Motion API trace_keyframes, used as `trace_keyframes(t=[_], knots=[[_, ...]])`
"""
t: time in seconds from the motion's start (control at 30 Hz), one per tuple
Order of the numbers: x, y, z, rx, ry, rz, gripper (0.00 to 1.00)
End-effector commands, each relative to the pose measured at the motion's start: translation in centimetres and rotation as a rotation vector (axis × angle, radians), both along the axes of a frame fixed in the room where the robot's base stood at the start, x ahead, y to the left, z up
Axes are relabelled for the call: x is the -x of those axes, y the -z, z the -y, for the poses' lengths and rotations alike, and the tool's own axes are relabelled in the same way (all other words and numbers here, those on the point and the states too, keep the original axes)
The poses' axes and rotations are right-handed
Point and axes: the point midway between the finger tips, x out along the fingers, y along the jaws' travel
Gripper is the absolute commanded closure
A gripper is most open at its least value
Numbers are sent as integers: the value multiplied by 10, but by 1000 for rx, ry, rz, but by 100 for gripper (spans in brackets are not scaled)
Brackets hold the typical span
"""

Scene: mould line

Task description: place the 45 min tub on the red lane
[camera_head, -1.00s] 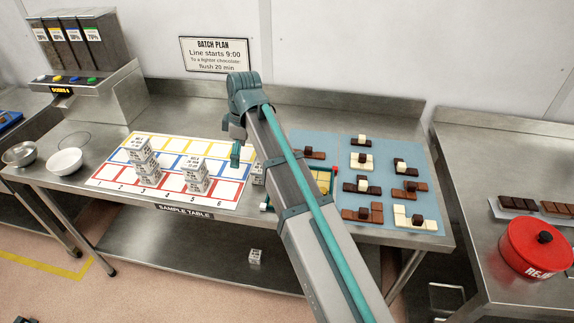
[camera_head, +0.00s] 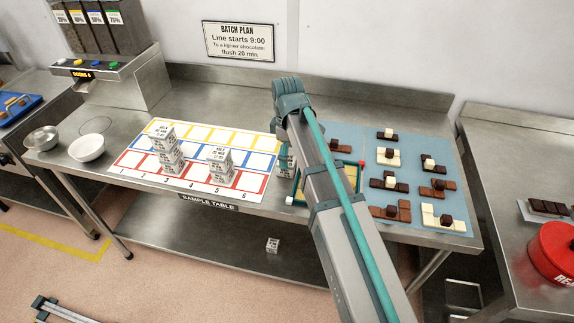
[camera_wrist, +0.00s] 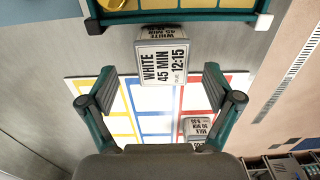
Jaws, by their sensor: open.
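The 45 min tub (camera_wrist: 163,68), a white block printed "WHITE 45 MIN 12:15", stands just beyond my fingertips in the wrist view. In the head view the tub (camera_head: 284,162) shows partly behind my arm, right of the lane sheet. My gripper (camera_wrist: 160,82) is open, one finger on each side of the tub's line; I cannot tell whether either touches it. In the head view the fingers are mostly hidden by my arm. The red lane (camera_head: 196,183) is the front row of the numbered sheet, below blue and yellow rows. Tub stacks (camera_head: 170,160) stand on the sheet.
A yellow tray with green edging (camera_wrist: 180,15) lies right beside the tub. A blue mat (camera_head: 455,213) with chocolate pieces lies right of it. Two bowls (camera_head: 87,148) sit left of the sheet. A loose tub (camera_head: 272,245) lies below the tabletop. Several red lane squares are bare.

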Motion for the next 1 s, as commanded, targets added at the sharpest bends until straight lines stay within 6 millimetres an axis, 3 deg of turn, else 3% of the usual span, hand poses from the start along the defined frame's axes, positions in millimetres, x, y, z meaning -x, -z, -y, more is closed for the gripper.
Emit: trace_keyframes(t=[0.4,0.73,0.77,1.0], knots=[[4,42,-1,0,0,-2,10],[3,48,-1,-1,0,1,10],[3,48,-1,-1,0,0,12],[3,48,-1,-1,0,0,52]])
